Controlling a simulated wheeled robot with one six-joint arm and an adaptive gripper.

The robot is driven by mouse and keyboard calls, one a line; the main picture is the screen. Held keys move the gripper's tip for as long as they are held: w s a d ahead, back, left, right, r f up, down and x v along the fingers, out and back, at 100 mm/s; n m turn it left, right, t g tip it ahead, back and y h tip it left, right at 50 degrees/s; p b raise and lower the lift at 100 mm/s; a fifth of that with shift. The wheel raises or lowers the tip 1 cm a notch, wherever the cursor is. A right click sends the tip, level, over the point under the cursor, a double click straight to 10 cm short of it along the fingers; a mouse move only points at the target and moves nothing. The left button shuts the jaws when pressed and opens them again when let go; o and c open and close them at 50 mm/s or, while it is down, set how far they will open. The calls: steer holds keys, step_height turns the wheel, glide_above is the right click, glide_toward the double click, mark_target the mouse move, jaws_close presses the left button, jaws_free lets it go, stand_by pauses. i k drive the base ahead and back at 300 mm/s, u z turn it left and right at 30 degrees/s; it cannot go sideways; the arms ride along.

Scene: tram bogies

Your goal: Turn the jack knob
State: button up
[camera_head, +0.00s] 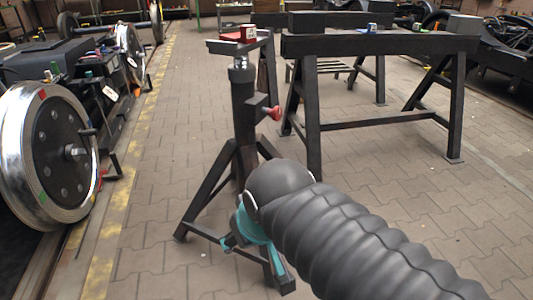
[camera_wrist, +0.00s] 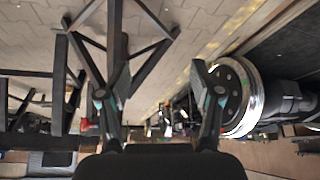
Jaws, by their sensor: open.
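A black jack stand (camera_head: 243,115) stands on splayed legs in the middle of the head view. Its red jack knob (camera_head: 271,112) sticks out to the right from a small block on the column. My gripper (camera_head: 250,235) shows teal parts low in front of the stand's legs, below the knob and partly hidden by my arm. In the wrist view my gripper (camera_wrist: 161,70) has its two fingers wide apart with nothing between them. The stand (camera_wrist: 116,40) appears upside down there, behind the left finger. A red spot (camera_wrist: 84,124) left of that finger may be the knob.
A black trestle (camera_head: 380,45) stands to the right of the stand. A shiny wheel (camera_head: 45,155) of a bogie is at the left and also shows at the right of the wrist view (camera_wrist: 236,95). Paved floor between them is clear.

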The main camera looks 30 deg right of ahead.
mark_target(275, 113)
steer(key=z, duration=0.1)
steer(key=k, duration=0.3)
steer(key=z, duration=1.45)
steer(key=i, duration=0.5)
steer(key=z, duration=0.05)
